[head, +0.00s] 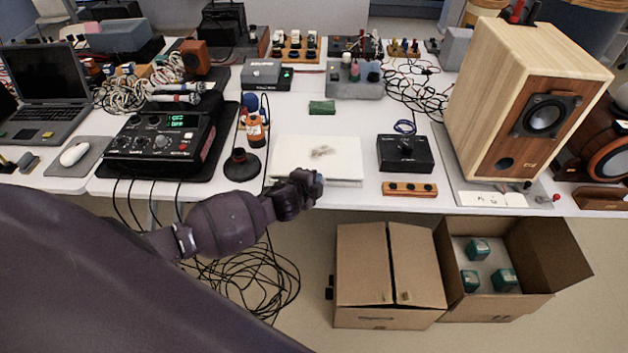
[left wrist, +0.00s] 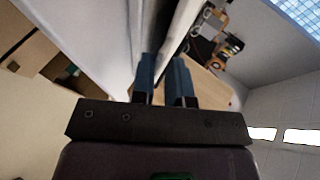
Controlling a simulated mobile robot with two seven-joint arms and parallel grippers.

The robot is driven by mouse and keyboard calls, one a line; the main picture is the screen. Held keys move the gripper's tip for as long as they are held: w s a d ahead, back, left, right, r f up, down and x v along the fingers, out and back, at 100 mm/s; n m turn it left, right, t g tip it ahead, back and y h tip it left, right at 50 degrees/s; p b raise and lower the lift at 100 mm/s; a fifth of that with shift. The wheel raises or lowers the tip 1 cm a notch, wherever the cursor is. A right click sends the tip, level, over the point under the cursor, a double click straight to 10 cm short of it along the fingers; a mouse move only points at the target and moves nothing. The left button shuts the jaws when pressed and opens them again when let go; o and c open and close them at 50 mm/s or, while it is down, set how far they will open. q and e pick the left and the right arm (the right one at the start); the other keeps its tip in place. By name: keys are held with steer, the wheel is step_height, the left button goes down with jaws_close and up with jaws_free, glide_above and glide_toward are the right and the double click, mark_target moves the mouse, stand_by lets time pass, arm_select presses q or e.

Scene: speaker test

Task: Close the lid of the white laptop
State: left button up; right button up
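The white laptop (head: 318,158) lies near the front edge of the white table in the head view. Its lid looks flat or almost flat over the base, with a greyish mark on top; any small gap at its front is too small to tell. My left gripper (head: 314,185) is at the laptop's front edge, near its front left part; I cannot tell whether it touches. In the left wrist view the two bluish fingers (left wrist: 165,80) stand a little apart, with nothing clearly held between them. My right gripper is not in view.
A dark round-based stand (head: 242,165) and a black mixer (head: 160,143) are to the left. Cardboard boxes (head: 385,270) sit on the floor in front.

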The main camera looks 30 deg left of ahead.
arm_select(q)
steer(key=shift+o, duration=1.2)
steer(key=shift+s+r, duration=0.1)
steer(key=p+v, duration=0.1)
steer(key=v, duration=0.9)
steer(key=shift+s+p, duration=0.25)
steer(key=shift+p, duration=0.15)
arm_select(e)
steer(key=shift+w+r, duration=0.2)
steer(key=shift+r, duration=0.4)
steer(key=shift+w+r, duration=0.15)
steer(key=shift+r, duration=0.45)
arm_select(q)
steer(key=shift+r, duration=0.1)
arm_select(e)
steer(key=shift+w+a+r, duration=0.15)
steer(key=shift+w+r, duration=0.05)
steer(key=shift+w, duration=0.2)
